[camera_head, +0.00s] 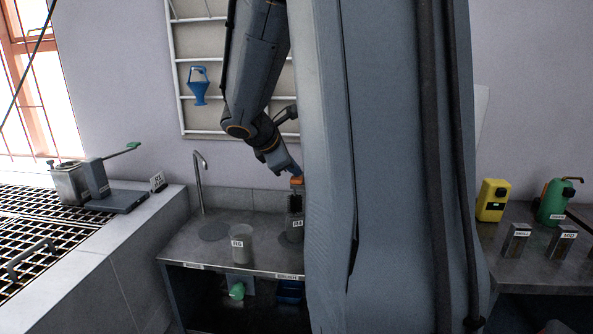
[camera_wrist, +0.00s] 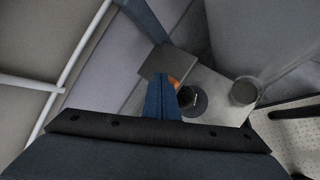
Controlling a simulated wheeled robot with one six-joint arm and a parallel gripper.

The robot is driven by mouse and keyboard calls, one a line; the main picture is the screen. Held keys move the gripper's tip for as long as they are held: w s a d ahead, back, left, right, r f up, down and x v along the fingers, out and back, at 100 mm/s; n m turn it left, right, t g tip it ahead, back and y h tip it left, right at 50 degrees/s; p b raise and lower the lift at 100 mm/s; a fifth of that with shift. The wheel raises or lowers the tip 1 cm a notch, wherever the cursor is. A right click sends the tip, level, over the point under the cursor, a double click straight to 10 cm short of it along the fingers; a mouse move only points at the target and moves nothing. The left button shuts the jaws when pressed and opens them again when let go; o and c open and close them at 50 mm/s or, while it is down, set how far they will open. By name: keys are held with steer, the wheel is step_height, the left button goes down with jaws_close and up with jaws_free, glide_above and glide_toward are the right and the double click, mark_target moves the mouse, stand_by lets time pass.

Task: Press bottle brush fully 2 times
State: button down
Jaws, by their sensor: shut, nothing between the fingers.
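An orange-topped dark piece, apparently the bottle brush (camera_head: 296,182), stands upright at the back of the sink bench, partly hidden by my column. Its orange top (camera_wrist: 174,82) also shows in the wrist view, just beyond my fingers, beside a dark round opening. My gripper (camera_head: 292,172) points down at this orange top from above, shut and empty. In the wrist view my gripper (camera_wrist: 163,82) covers part of the orange. I cannot tell whether the fingertips touch it.
A grey beaker (camera_head: 242,246) stands on the sink bench (camera_head: 195,262), left of the brush. A tap (camera_head: 200,182) rises behind it. A yellow bottle (camera_head: 491,200) and a green bottle (camera_head: 552,204) stand on the right bench.

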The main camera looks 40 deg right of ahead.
mark_target(294, 179)
steer(key=shift+f+b, duration=1.6)
steer(key=shift+f, duration=0.35)
stand_by(1.5)
steer(key=shift+r, duration=0.15)
stand_by(0.3)
steer(key=shift+r+p, duration=3.4)
steer(key=shift+r, duration=0.4)
steer(key=shift+f, duration=0.15)
steer(key=shift+f+b, duration=0.35)
